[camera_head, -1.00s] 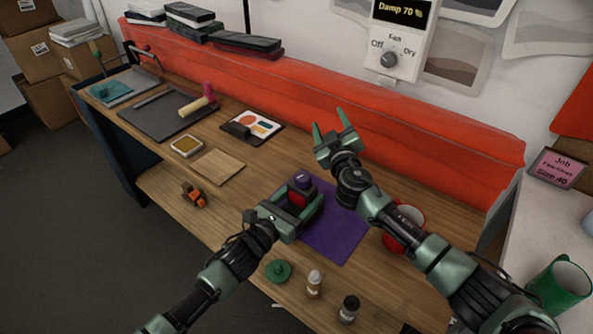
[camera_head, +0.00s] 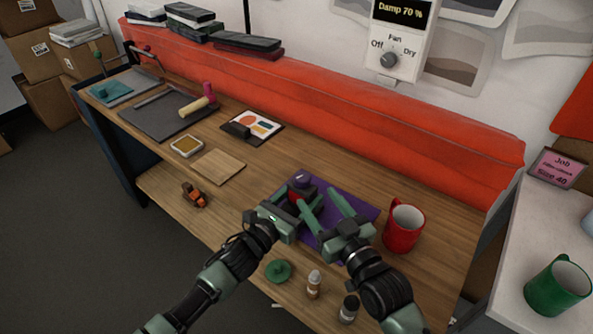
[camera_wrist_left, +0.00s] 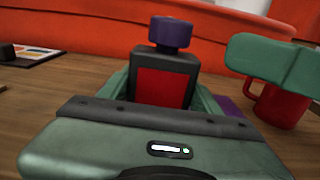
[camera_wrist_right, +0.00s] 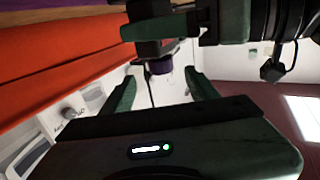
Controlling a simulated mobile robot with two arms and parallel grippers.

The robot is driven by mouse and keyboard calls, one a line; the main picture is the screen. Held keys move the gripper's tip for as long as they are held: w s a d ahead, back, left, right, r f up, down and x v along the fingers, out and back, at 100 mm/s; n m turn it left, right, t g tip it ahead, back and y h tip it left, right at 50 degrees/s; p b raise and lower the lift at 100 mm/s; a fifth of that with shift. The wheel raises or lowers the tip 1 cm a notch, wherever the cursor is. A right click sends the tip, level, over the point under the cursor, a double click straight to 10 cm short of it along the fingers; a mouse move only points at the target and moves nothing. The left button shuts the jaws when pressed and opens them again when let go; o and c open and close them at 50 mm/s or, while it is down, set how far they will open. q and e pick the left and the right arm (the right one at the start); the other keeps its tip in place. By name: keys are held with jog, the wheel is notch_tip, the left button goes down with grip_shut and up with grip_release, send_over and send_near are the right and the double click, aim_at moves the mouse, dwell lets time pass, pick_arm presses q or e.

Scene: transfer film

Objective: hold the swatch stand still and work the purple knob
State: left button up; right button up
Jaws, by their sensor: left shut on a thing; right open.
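The swatch stand (camera_head: 294,195) is a small dark upright block with a red panel, over the purple mat. Its purple knob (camera_head: 301,178) sits on top; the left wrist view shows the stand (camera_wrist_left: 166,84) and knob (camera_wrist_left: 170,33) close up. My left gripper (camera_head: 297,201) is shut on the stand, one finger on each side. My right gripper (camera_head: 318,198) is open and empty, low over the mat just right of the stand. In the right wrist view the knob (camera_wrist_right: 160,65) shows beyond and between the open fingers, apart from them.
A purple mat (camera_head: 362,207) lies under the grippers. A red mug (camera_head: 404,230) stands to the right. A green round piece (camera_head: 278,271) and two small bottles (camera_head: 314,284) are near the front edge. An orange padded strip (camera_head: 400,125) runs along the back. Bare wood lies left of the stand.

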aim_at(296, 173)
jog(key=x, duration=1.1)
jog(key=shift+w+a, duration=0.2)
jog(key=shift+w, duration=0.1)
jog(key=shift+c, duration=0.3)
grip_shut()
jog(key=shift+a+r+n+g+y, duration=0.2)
jog(key=shift+n+g+y, duration=0.25)
jog(key=shift+y, duration=0.25)
pick_arm(q)
jog(key=shift+d, duration=0.1)
pick_arm(e)
jog(key=shift+s+a+n+g+y, duration=0.15)
jog(key=shift+n+g+y, duration=0.15)
jog(key=shift+n+y, duration=0.25)
jog(key=shift+a+n+g+y, duration=0.15)
jog(key=shift+n+g+y, duration=0.1)
jog(key=shift+n+y, duration=0.25)
jog(key=shift+s+g+y, duration=0.1)
jog(key=shift+g+y, duration=0.25)
jog(key=shift+g, duration=0.05)
jog(key=shift+f, duration=0.1)
